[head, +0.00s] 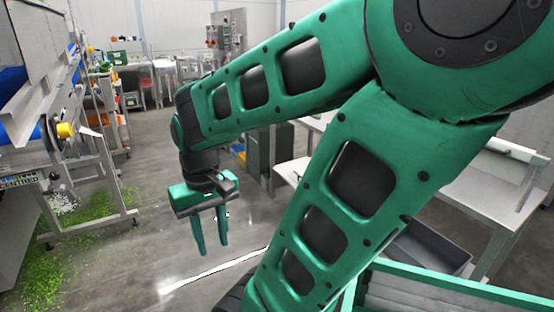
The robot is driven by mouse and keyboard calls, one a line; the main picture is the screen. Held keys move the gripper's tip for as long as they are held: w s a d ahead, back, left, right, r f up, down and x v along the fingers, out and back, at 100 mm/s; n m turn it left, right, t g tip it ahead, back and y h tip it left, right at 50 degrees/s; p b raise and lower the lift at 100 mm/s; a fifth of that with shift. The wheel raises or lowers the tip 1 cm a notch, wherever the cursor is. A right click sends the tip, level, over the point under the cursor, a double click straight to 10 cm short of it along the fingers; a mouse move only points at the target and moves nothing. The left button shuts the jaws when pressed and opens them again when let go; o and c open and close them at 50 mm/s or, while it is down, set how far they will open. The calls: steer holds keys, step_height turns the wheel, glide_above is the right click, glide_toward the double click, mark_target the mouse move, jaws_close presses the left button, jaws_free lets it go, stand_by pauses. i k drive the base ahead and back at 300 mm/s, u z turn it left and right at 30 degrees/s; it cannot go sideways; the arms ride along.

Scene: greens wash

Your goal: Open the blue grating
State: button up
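My gripper (213,252) hangs in the air at left of centre, fingers pointing down over the grey floor. Its two green fingers stand apart with nothing between them. I cannot make out a blue grating for certain. Blue parts (12,80) show on the metal machine at the far left edge, cut off by the frame, and I cannot tell whether they belong to a grating. My gripper is well to the right of them and touches nothing. My green arm covers much of the middle and right of the view.
The metal machine frame (112,165) stands at the left, with shredded greens (95,215) spread on the floor around it. A pale table (490,195) and a grey bin (432,248) are at the right. Floor (165,215) below my gripper is clear.

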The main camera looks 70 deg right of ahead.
mark_target(234, 147)
steer(key=z, duration=1.8)
